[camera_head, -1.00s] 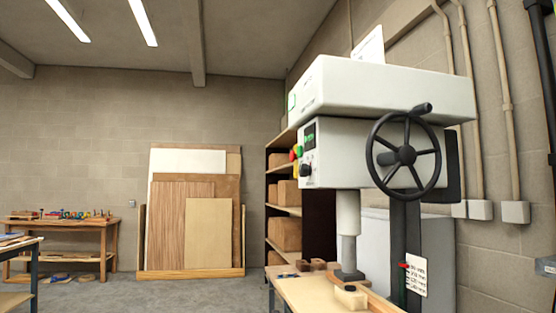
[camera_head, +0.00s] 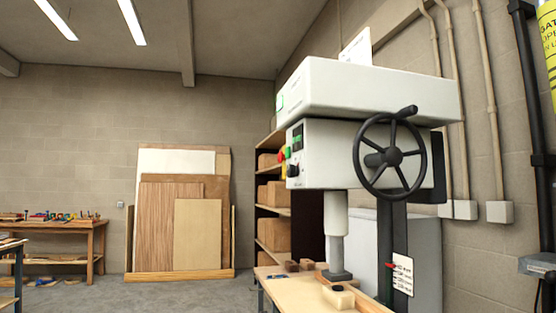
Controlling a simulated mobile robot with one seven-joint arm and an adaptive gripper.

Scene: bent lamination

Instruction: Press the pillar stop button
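A white machine like a drill press (camera_head: 365,95) stands at the right, with a black spoked handwheel (camera_head: 392,157) on its side. Its front panel, seen at a steep angle, carries a red button (camera_head: 282,157), a green button (camera_head: 288,152), a black knob (camera_head: 293,170) and a small green display (camera_head: 297,142). Below the head, a grey spindle (camera_head: 337,235) reaches down to a wooden worktable (camera_head: 292,290). A dark pillar (camera_head: 385,250) rises under the head, with a small red pointer (camera_head: 390,265) beside a white scale card (camera_head: 403,273). I cannot tell which control is the pillar stop button. My gripper is not in view.
Sheet boards (camera_head: 183,205) lean on the back wall. A shelf with boxes (camera_head: 272,215) stands behind the machine. A wooden workbench (camera_head: 55,235) with tools is at the left. Grey floor (camera_head: 150,291) lies open between. Pipes and a grey box (camera_head: 538,265) are on the right wall.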

